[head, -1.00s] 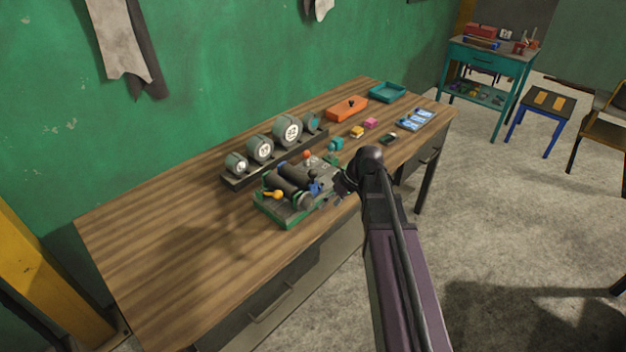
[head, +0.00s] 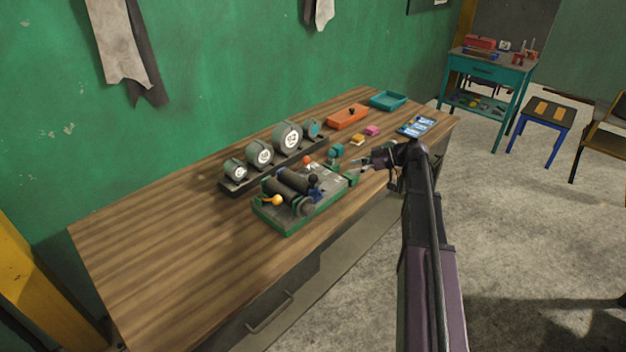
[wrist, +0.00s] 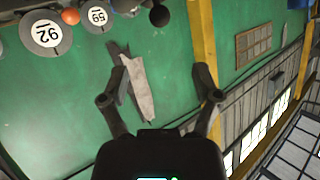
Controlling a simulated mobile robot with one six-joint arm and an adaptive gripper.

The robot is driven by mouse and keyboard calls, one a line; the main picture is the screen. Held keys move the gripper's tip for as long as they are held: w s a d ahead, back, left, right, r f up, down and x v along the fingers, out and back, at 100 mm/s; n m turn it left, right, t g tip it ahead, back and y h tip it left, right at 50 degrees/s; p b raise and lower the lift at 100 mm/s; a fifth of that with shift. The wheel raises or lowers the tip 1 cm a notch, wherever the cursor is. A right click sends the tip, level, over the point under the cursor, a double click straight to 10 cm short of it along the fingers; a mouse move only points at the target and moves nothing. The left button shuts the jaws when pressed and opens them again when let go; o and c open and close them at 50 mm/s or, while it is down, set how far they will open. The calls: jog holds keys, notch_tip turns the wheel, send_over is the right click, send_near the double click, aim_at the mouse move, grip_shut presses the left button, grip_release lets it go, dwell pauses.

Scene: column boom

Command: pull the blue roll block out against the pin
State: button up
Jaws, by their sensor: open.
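The blue roll block (head: 315,195) sits at the right end of two dark rollers on a grey and green fixture (head: 290,228) on the bench. A black ball knob (head: 313,179) stands just above it. I cannot make out the pin. My gripper (head: 366,165) is to the right of the fixture, apart from the block, and its jaws are open and empty. In the wrist view my gripper's two fingers (wrist: 160,98) are spread wide. The wrist view faces the green wall, and the blue block does not show there.
Round numbered weights (head: 289,137) stand on a rack behind the fixture. An orange box (head: 347,116), a teal tray (head: 388,100) and small yellow and pink blocks lie farther back. A yellow ball knob (head: 278,200) sits on the fixture's left. The bench's left part is clear.

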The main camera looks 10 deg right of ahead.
aim_at(313, 178)
jog(key=shift+a, duration=0.1)
jog(key=b+x, duration=0.4)
jog(key=x, duration=0.8)
jog(key=shift+f+b, duration=0.15)
jog(key=shift+b, duration=0.2)
jog(key=shift+x, duration=0.8)
